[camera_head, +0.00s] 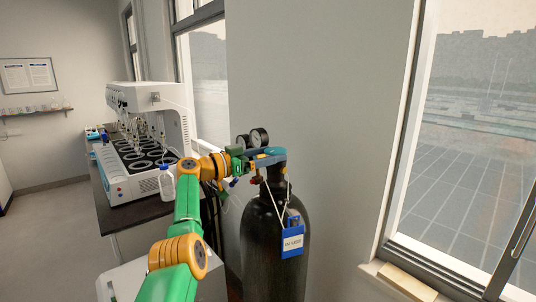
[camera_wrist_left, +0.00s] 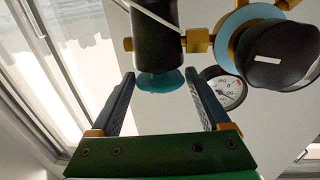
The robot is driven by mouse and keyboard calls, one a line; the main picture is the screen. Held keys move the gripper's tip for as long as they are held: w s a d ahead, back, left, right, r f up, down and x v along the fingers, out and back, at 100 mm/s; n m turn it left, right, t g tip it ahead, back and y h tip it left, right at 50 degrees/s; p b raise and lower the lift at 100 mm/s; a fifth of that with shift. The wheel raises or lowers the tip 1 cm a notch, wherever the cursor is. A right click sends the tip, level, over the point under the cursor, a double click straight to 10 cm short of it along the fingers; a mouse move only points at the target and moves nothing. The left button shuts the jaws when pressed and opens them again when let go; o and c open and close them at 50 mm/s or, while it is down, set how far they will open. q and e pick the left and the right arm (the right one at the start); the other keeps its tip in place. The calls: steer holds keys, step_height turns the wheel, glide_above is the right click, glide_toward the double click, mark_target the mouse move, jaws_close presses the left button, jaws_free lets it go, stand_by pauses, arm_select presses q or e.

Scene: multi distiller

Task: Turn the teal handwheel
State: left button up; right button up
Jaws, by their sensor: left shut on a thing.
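The teal handwheel (camera_wrist_left: 160,80) sits on the end of the black gas cylinder (camera_head: 275,240), between my left gripper's fingertips in the left wrist view. My left gripper (camera_head: 272,156) reaches the cylinder's top from the left in the head view and also shows in the left wrist view (camera_wrist_left: 160,74). Its two blue-grey fingers are spread around the handwheel and shut on it. In the head view the fingers mostly hide the handwheel. My right gripper is not in view.
Pressure gauges (camera_head: 259,138) stand close behind my left gripper; one dial (camera_wrist_left: 228,90) shows near a fingertip. A blue tag (camera_head: 293,240) hangs on the cylinder. A white distiller (camera_head: 155,110) and a bottle (camera_head: 166,182) stand on the bench at left. A window is at right.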

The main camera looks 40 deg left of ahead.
arm_select(q)
steer(key=o, duration=1.2)
